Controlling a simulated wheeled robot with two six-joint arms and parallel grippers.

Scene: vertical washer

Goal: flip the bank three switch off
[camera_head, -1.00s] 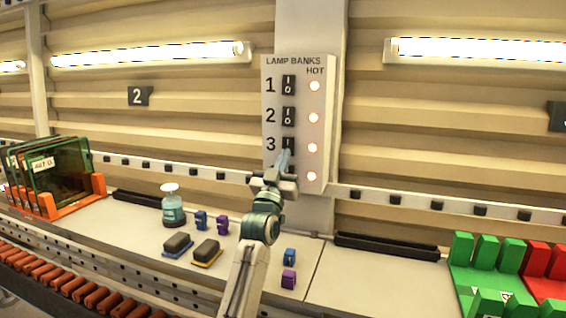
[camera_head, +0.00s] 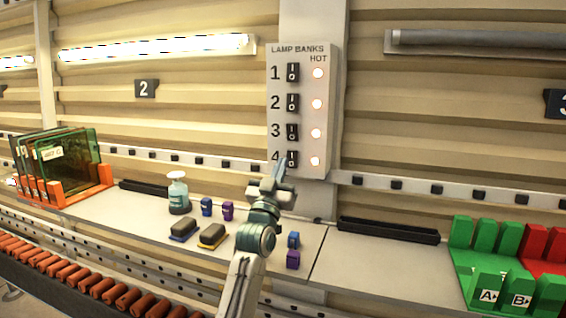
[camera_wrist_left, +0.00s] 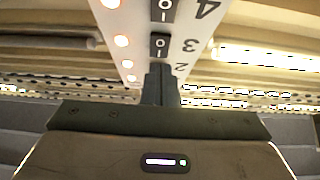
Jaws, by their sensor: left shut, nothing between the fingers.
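The white lamp banks panel (camera_head: 307,150) stands on the pillar, with numbered black switches in a column and a lit orange light beside each. The bank three switch (camera_head: 292,132) shows uncovered beside its printed 3; its rocker looks tilted unlike switches 1 and 2. It also shows in the left wrist view (camera_wrist_left: 160,46), just beyond the fingertips. My left gripper (camera_head: 281,164) is shut and empty, its tips low on the panel at the fourth switch (camera_head: 291,158) in the head view, partly covering that area. The right gripper is not in view.
The right tube lamp (camera_head: 470,42) is dark; the left lamp (camera_head: 155,47) is lit. Green bins (camera_head: 485,265) stand at the right.

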